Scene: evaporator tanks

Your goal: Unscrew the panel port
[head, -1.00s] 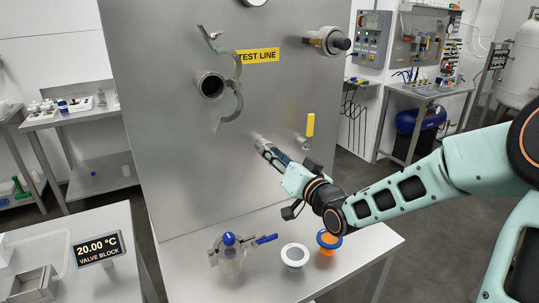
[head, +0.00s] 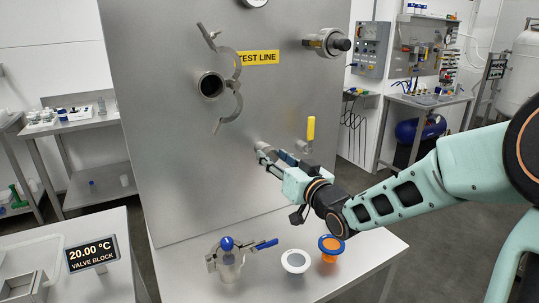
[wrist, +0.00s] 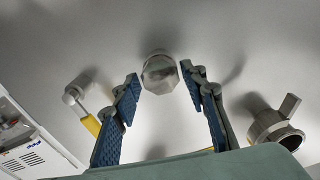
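The panel port's metal hex cap (wrist: 160,73) sits on the steel panel (head: 200,150), which carries a yellow TEST LINE label. In the wrist view the cap is between the two blue-padded fingers of my gripper (wrist: 161,86), near their tips. A gap shows on each side of the cap, so the fingers are open around or just in front of it; I cannot tell how deep. In the head view my gripper (head: 264,153) is close to the panel, below the open clamped pipe port (head: 211,86), and the cap is mostly hidden by the fingers.
A valve with a yellow handle (head: 311,128) is right of my gripper. A sight fitting (head: 328,43) juts out higher up. The bench below holds a blue-topped clamp piece (head: 229,262), a white ring (head: 296,261) and an orange-blue cap (head: 330,247). A temperature display (head: 93,253) stands left.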

